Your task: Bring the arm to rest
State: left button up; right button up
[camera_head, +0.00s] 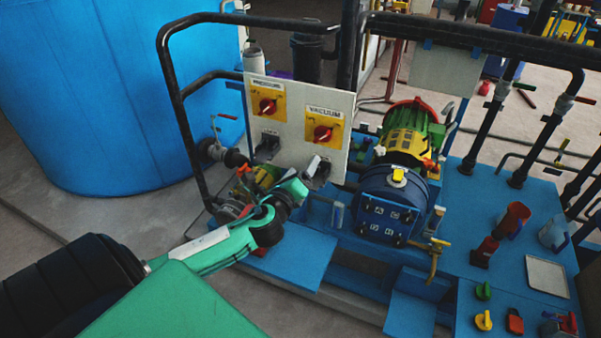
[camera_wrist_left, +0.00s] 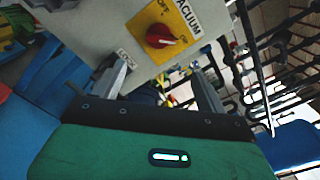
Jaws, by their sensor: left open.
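My left arm reaches in from the left in the head view. My left gripper (camera_head: 292,160) is in front of the lower part of a pale control panel (camera_head: 297,108). In the left wrist view my left gripper (camera_wrist_left: 160,88) shows two grey fingers spread apart with nothing held between them. The panel carries a red PRESSURE knob (camera_head: 267,106) and a red VACUUM knob (camera_head: 323,133) on yellow plates. The VACUUM knob (camera_wrist_left: 160,36) is beyond the fingers in the wrist view. I cannot tell whether a finger touches the panel. My right gripper is not in view.
A black pipe frame (camera_head: 178,100) rises left of the panel. A blue tank (camera_head: 90,100) stands at the left.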

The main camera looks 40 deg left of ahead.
pick_arm(q)
jog(key=shift+f, duration=0.1)
dwell(0.5)
